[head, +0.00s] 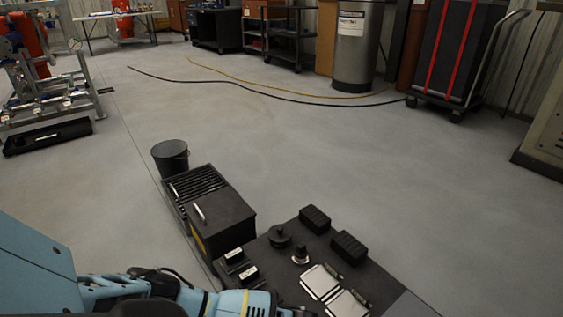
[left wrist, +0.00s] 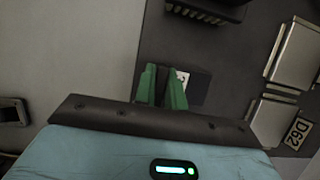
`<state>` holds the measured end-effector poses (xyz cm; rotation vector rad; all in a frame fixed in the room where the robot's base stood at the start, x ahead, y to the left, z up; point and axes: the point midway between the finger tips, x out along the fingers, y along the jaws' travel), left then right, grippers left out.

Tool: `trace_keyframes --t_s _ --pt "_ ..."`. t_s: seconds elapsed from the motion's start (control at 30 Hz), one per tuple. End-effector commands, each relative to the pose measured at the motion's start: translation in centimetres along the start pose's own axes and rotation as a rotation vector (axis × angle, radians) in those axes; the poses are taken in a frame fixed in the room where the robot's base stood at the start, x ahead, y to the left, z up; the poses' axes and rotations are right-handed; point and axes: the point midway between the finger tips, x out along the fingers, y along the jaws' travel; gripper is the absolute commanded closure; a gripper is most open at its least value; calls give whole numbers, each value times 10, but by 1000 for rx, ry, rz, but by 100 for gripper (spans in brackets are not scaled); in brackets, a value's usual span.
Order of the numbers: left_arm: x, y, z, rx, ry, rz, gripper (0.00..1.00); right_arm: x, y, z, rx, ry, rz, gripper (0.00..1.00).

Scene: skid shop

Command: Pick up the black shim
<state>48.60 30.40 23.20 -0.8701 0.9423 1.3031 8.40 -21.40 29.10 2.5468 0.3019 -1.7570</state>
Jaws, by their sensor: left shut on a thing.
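In the left wrist view my left gripper (left wrist: 162,90) shows two green fingers, shut on a dark narrow piece, which I take for the black shim (left wrist: 161,80). Most of the shim is hidden by the fingers. A black block with a white label (left wrist: 201,88) is close beside the right finger. In the head view my blue left arm comes in at the bottom left, and its fingertips are not visible there. Two small black blocks with white labels, one of them at the table's left edge (head: 247,276), lie near it. My right gripper is in neither view.
The dark table (head: 283,222) holds two ribbed black blocks (head: 349,247), a round black part (head: 279,237) and silver plates (head: 319,281). A black box with a grille (head: 228,213) and a bucket (head: 170,157) stand behind. Open floor (head: 330,150) lies beyond, crossed by hoses.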

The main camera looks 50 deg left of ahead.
Motion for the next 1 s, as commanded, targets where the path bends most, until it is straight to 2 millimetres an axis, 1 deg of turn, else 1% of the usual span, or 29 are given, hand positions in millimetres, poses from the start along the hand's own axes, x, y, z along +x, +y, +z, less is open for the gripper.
trace_keyframes --t_s 0.03,0.3,0.4,0.5,0.6,0.77,0.87,0.97,1.0 --pt "-9 -1 4 -2 0 -3 100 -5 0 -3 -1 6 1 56" --pt "-56 -2 24 -3 1 -6 100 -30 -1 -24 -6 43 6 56" --pt "-71 -1 30 -2 0 -4 100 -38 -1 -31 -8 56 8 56" --pt "-81 -1 34 -2 0 -3 100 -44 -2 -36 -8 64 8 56" --pt "-86 0 36 -1 0 -1 100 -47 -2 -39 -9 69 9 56" --pt "-88 0 37 -1 0 0 100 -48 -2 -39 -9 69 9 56" --pt "-91 -3 37 -16 0 5 100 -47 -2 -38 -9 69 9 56" --pt "-105 -13 36 -78 0 25 100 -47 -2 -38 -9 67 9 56" --pt "-113 -18 35 -118 1 41 100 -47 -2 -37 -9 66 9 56"
